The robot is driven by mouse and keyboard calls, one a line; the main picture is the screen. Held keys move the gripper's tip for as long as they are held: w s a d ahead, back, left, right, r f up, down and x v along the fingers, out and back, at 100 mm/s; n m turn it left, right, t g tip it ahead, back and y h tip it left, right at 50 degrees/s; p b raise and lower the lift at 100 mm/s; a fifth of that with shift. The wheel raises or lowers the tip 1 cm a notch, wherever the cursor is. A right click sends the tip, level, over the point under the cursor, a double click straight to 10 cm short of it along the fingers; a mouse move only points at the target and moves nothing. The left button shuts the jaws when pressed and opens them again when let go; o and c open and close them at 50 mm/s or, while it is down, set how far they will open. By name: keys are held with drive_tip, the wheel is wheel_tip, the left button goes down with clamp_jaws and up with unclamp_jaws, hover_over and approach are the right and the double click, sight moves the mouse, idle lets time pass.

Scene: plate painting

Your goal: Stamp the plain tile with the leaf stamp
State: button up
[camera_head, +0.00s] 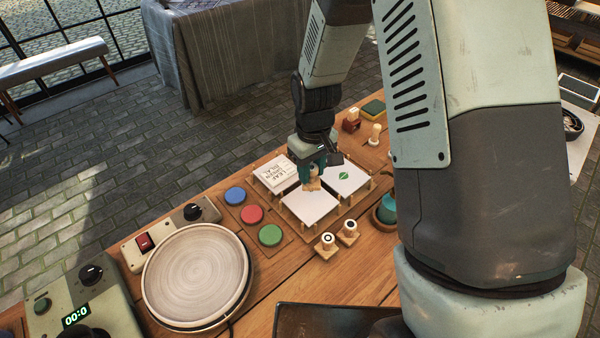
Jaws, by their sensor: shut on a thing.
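My gripper (313,168) points down over the tile rack and is shut on a small wooden stamp (313,184). The stamp's face is turned down and hidden, so its design cannot be seen. It is at the back edge of a blank white tile (310,209) at the front of the rack; I cannot tell whether it touches. A second white tile (346,181), at the right, bears a green leaf mark. A card (279,169) with printed words including "LEAF" lies at the rack's left, over another pale tile.
Blue (235,195), red (252,214) and green (270,235) round pads lie left of the rack. Two stamps (326,244) stand in front. A round turntable (196,275) is at the front left, a teal cup (388,208) at the right. My arm hides the table's right side.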

drive_tip(key=shift+f, duration=2.55)
drive_tip(key=shift+f, duration=0.6)
drive_tip(key=shift+r, duration=3.55)
